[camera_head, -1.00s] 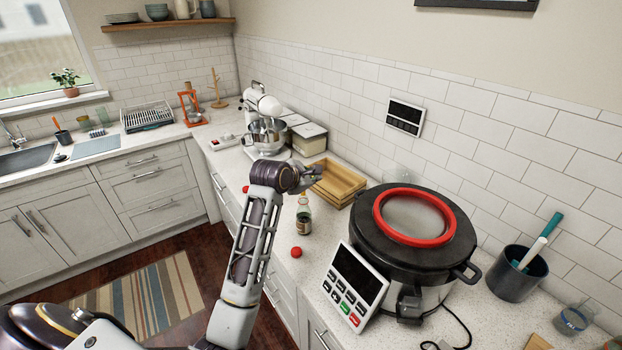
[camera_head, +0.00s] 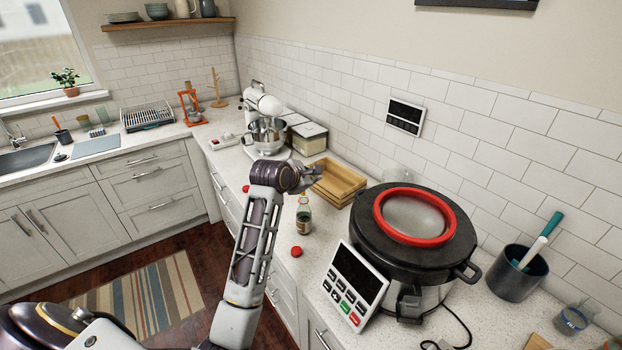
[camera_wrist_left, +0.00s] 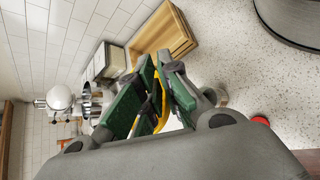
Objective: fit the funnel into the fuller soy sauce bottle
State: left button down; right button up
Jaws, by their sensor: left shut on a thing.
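A small soy sauce bottle (camera_head: 304,218) with dark contents and a pale neck stands upright and uncapped on the counter in the head view. A second bottle cannot be made out. My left gripper (camera_head: 312,180) is above and behind the bottle, near the wooden tray. In the left wrist view its green fingers (camera_wrist_left: 160,66) are close together. A thin yellow piece (camera_wrist_left: 157,108) shows between them. The funnel is mostly hidden by the fingers, and I cannot tell its shape. The gripper is apart from the bottle. My right gripper is out of view.
A wooden tray (camera_head: 342,183) lies behind the gripper. A red cap (camera_head: 296,252) lies in front of the bottle; another red piece (camera_head: 245,188) is left of my arm. A large black cooker (camera_head: 414,262) stands at right, and a stand mixer (camera_head: 266,128) at the back.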

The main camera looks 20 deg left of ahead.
pick_arm(q)
jog(key=shift+f+b, duration=0.35)
jog(key=shift+f, duration=1.75)
dwell(0.6)
jog(key=c, duration=1.5)
grip_release()
jog(key=shift+c, duration=0.2)
jog(key=v, duration=1.2)
jog(key=shift+f, duration=0.1)
